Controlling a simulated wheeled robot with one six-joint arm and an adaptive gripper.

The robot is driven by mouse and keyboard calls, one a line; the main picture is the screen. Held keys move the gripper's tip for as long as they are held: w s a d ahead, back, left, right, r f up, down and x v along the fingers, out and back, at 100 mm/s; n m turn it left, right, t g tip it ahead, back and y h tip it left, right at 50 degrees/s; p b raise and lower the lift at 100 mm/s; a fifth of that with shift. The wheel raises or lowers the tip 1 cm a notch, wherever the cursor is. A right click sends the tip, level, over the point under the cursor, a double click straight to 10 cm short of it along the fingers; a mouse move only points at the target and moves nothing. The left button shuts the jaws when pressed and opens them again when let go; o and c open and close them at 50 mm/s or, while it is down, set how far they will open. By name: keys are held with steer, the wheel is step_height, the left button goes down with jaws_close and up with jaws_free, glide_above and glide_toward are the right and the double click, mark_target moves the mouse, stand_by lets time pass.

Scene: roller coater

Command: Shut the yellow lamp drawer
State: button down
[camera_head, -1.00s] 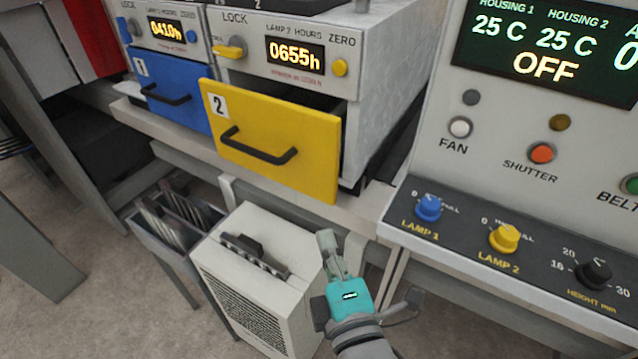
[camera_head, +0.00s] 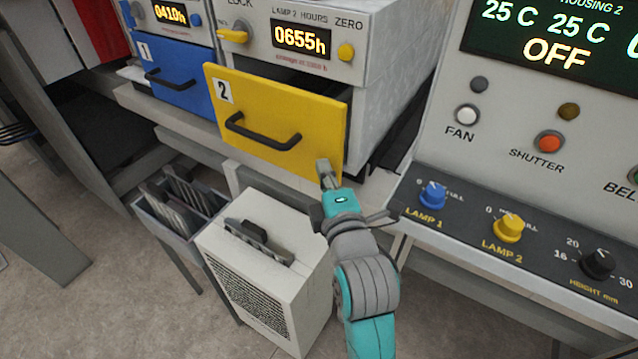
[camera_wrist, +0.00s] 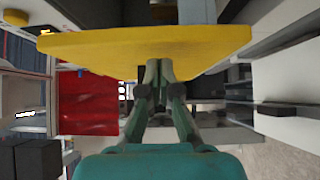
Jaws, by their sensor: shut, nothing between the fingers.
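The yellow lamp drawer (camera_head: 285,105), marked 2 and with a black bar handle (camera_head: 262,132), stands partly out of its grey housing (camera_head: 385,95). A dark gap shows behind its front panel. My gripper (camera_head: 324,168) is shut and empty at the panel's lower right corner, right of the handle. In the wrist view the yellow panel (camera_wrist: 110,45) spans the top of the picture, and my shut fingertips (camera_wrist: 159,65) are at its edge. They look close to or touching the panel; I cannot tell which.
The blue drawer (camera_head: 172,98), marked 1, is left of the yellow one. A white heater-like box (camera_head: 265,265) and a rack of plates (camera_head: 180,205) stand below. The control panel (camera_head: 500,235) with knobs is at the right. Floor is open at lower left.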

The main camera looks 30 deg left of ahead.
mark_target(343, 151)
steer(key=shift+w, duration=0.35)
steer(key=w, duration=0.5)
steer(key=shift+w+d, duration=0.25)
steer(key=shift+w+d+r, duration=0.1)
steer(key=shift+r, duration=0.05)
